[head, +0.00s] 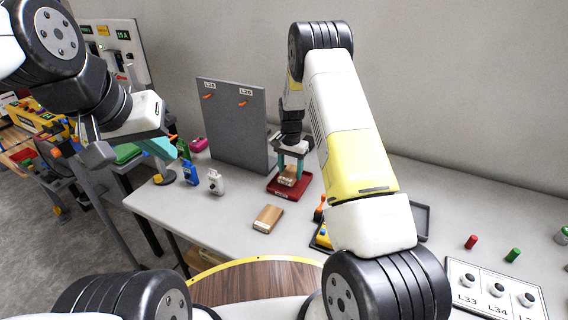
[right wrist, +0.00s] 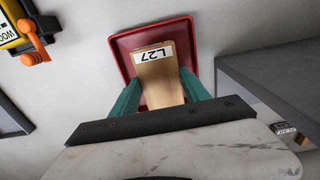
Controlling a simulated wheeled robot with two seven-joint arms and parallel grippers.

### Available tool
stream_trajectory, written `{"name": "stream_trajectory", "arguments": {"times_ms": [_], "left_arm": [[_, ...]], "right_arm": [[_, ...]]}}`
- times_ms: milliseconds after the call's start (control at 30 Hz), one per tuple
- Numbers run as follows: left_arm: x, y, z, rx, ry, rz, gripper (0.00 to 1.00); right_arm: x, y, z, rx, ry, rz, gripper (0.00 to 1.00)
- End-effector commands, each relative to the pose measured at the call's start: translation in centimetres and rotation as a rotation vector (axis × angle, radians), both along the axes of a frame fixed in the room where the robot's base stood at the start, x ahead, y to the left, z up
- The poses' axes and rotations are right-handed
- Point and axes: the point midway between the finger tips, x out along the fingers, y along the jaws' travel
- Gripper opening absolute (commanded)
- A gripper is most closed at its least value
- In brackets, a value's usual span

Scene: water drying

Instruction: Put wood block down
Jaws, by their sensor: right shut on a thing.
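A wood block labelled L27 (right wrist: 158,78) is between the teal fingers of my right gripper (right wrist: 160,92), which is shut on it. In the head view the right gripper (head: 290,163) points down over a small red tray (head: 278,193), with the block (head: 288,178) at or just above the tray. I cannot tell whether the block touches the tray. The tray (right wrist: 124,42) also shows around the block in the right wrist view. My left gripper (head: 157,148) is at the left, away from the block; its teal fingers show, but not their gap.
Another wood block (head: 268,218) lies on the grey table (head: 170,208). A grey upright panel (head: 230,120) with orange hooks stands behind and left of the tray. Blue (head: 190,172) and white (head: 215,182) small items stand left. A yellow item (head: 323,237) lies near my right arm.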

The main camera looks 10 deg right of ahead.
Motion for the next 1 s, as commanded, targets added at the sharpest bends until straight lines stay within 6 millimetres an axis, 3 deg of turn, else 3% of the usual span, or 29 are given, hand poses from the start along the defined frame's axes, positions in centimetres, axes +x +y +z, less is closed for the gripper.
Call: {"name": "stream_trajectory", "arguments": {"times_ms": [200, 533, 567, 667, 1000], "left_arm": [[0.0, 0.0, 0.0, 0.0, 0.0, 0.0, 0.0], [0.0, 0.0, 0.0, 0.0, 0.0, 0.0, 0.0], [0.0, 0.0, 0.0, 0.0, 0.0, 0.0, 0.0], [0.0, 0.0, 0.0, 0.0, 0.0, 0.0, 0.0], [0.0, 0.0, 0.0, 0.0, 0.0, 0.0, 0.0]], "right_arm": [[0.0, -0.1, -2.9, 0.0, 0.001, -0.001, 0.12], [0.0, 0.0, -3.2, 0.001, 0.001, 0.0, 0.12], [0.0, 0.0, -3.3, 0.001, 0.001, 0.0, 0.56], [0.0, 0.0, -3.2, 0.0, 0.0, 0.0, 0.75], [0.0, 0.0, -3.0, 0.0, 0.0, 0.0, 0.76]]}}
